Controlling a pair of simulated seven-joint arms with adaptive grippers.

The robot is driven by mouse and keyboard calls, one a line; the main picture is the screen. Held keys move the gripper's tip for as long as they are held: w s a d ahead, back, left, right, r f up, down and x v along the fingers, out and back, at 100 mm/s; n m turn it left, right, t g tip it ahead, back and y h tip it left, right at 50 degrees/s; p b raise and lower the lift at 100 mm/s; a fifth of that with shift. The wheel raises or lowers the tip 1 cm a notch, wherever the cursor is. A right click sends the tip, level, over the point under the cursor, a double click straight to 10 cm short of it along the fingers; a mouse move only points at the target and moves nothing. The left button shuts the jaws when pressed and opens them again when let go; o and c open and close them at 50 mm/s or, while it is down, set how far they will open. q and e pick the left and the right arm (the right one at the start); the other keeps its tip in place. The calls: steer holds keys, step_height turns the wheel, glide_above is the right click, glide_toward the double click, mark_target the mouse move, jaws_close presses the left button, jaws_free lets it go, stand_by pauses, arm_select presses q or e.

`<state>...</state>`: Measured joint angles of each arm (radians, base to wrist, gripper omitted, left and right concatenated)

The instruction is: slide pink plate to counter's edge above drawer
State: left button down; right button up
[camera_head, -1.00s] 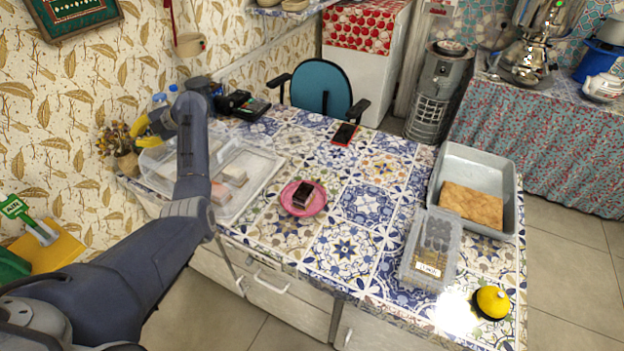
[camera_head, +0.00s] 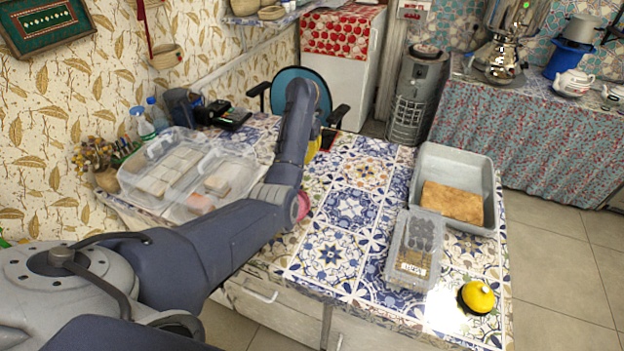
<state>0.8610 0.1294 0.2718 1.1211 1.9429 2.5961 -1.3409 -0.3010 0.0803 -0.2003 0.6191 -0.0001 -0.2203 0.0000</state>
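The pink plate (camera_head: 304,205) lies on the tiled counter (camera_head: 334,255). Only its right rim shows; my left arm covers the rest, and whatever stands on it is hidden now. My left gripper (camera_head: 315,147) is over the counter beyond the plate, toward the chair. Only bits of its yellow fingers show behind my arm, so its opening is hidden. The drawer (camera_head: 270,311) with a pale handle is below the counter's front edge and looks shut. My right gripper is not in view.
Clear plastic boxes (camera_head: 166,178) with pale blocks stand left of my arm. A grey tray (camera_head: 456,162), a lidded clear container (camera_head: 414,247) and a yellow domed object (camera_head: 477,297) are on the right. The tiled stretch between plate and container is bare.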

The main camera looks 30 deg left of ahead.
mark_target(306, 181)
arm_select(q)
step_height(306, 181, down, 10)
steer(key=shift+s+d+f, duration=0.1)
steer(key=shift+f, duration=0.1)
steer(key=shift+s+r, duration=0.1)
steer(key=shift+s, duration=1.8)
steer(key=shift+d, duration=0.1)
